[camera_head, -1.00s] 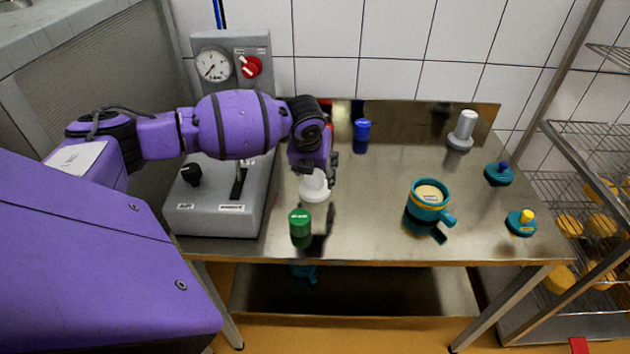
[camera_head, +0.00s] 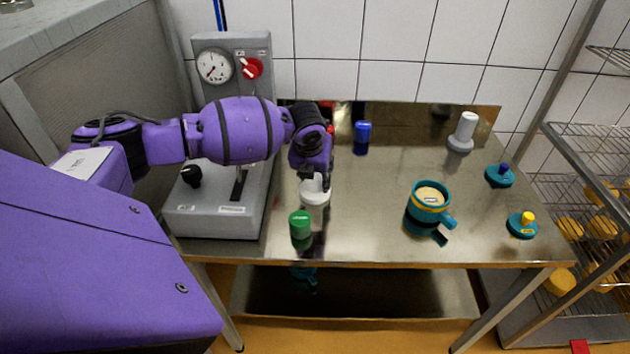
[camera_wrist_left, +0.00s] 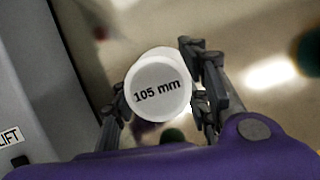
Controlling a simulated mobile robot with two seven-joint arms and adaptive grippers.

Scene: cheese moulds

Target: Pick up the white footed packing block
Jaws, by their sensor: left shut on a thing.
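The white footed packing block (camera_head: 315,193) stands on the steel table in the head view, to the right of the grey press. In the left wrist view the block (camera_wrist_left: 160,90) shows its round top marked "105 mm". My left gripper (camera_head: 314,180) is over the block from above, with its fingers on either side of the block's upper part. In the left wrist view the left gripper (camera_wrist_left: 158,98) is shut on it. I cannot tell whether the block's foot touches the table. My right gripper is not in view.
A green cylinder (camera_head: 300,224) stands close in front of the block. The grey press (camera_head: 213,212) is close on the left. A blue cylinder (camera_head: 362,131), teal mould (camera_head: 429,208), grey footed block (camera_head: 461,138) and teal lids (camera_head: 521,225) stand further right. Mid-table is clear.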

